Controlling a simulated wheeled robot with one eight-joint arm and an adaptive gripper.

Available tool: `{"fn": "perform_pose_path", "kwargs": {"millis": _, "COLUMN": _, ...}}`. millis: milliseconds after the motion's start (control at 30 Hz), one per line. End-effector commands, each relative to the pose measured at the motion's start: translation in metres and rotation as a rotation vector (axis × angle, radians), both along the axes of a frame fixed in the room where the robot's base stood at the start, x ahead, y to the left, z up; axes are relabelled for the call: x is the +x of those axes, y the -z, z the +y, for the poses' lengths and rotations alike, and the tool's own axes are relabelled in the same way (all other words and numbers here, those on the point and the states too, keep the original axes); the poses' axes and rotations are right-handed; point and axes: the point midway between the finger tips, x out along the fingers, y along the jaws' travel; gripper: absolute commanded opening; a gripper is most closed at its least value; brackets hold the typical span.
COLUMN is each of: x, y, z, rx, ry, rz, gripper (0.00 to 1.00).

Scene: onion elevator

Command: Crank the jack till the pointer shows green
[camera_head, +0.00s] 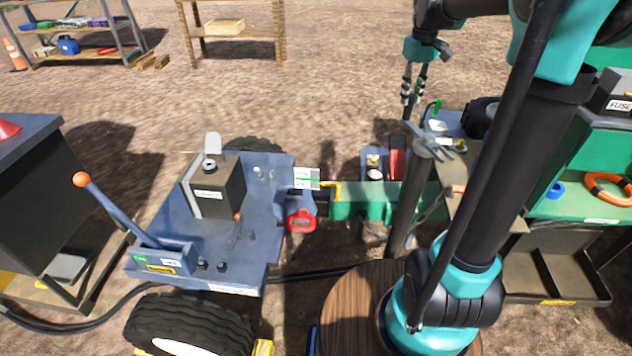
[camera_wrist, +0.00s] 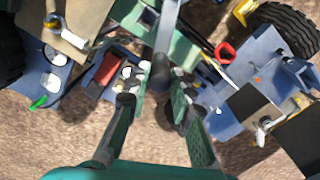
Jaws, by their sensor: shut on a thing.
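The jack's post (camera_head: 405,205) stands beside a green drawbar (camera_head: 365,203), with a grey crank (camera_head: 440,150) on its top. My gripper (camera_head: 412,100) points down over the crank's end. In the wrist view my gripper (camera_wrist: 154,96) has its fingers on either side of the crank's dark knob (camera_wrist: 160,78), and I take it as shut on that knob. A white plate with a green band (camera_head: 307,178) stands at the drawbar's left end, with a yellow piece (camera_head: 330,190) close to its right. I cannot tell for certain whether that piece is the pointer or where it points.
A green machine (camera_head: 575,208) with an orange ring is at the right. Shelves stand behind; bare ground lies between.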

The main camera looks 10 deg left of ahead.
Motion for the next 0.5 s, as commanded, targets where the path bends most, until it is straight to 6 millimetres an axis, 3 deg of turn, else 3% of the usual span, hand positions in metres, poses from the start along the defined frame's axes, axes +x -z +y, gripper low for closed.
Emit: {"fn": "perform_pose_path", "kwargs": {"millis": 500, "x": 0.007, "y": 0.001, "z": -0.016, "rx": -0.004, "ry": 0.136, "rz": -0.004, "gripper": 0.0}}
